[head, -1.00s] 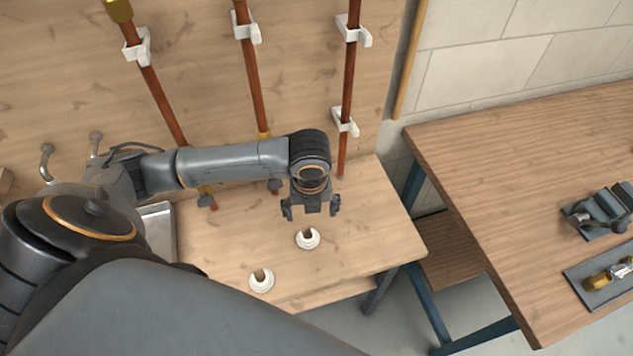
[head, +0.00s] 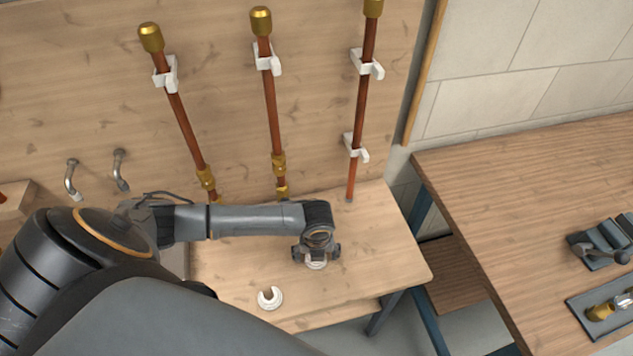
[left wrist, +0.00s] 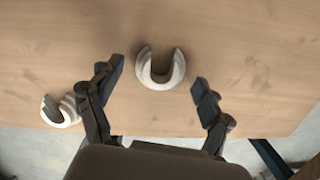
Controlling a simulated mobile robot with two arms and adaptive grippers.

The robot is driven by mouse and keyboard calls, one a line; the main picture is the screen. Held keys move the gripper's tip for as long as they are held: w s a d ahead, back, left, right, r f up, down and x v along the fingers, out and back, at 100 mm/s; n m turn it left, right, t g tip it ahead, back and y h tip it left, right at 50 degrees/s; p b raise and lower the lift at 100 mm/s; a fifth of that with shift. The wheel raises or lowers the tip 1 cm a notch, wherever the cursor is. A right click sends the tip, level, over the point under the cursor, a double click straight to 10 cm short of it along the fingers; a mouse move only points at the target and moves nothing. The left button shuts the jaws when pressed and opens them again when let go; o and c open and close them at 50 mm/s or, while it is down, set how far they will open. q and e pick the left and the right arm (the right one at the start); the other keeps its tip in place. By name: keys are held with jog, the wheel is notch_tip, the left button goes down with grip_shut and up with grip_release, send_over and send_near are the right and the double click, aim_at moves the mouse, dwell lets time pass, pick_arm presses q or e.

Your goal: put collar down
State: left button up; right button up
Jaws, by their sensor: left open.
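A white C-shaped collar (left wrist: 160,80) lies on the wooden workbench (head: 385,245), its gap facing up in the left wrist view. In the head view this collar (head: 316,265) is mostly hidden under my left gripper (head: 316,256). My left gripper is open, and in the left wrist view its fingertips (left wrist: 157,75) stand on either side of the collar, apart from it. A second white collar (head: 270,304) lies on the bench to the left and nearer the front edge; it also shows in the left wrist view (left wrist: 66,112). My right gripper is not in view.
Copper pipes (head: 272,110) with brass fittings stand in white clips on the wooden back panel (head: 320,100). Another table (head: 500,210) on the right holds trays (head: 590,318) with tools and fittings. The bench right of my gripper is clear.

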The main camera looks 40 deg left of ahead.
pick_arm(q)
jog(key=shift+f, duration=0.25)
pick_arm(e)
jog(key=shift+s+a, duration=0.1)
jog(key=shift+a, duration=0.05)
pick_arm(q)
jog(key=c, duration=1.1)
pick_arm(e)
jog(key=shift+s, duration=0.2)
pick_arm(q)
jog(key=shift+r, duration=0.1)
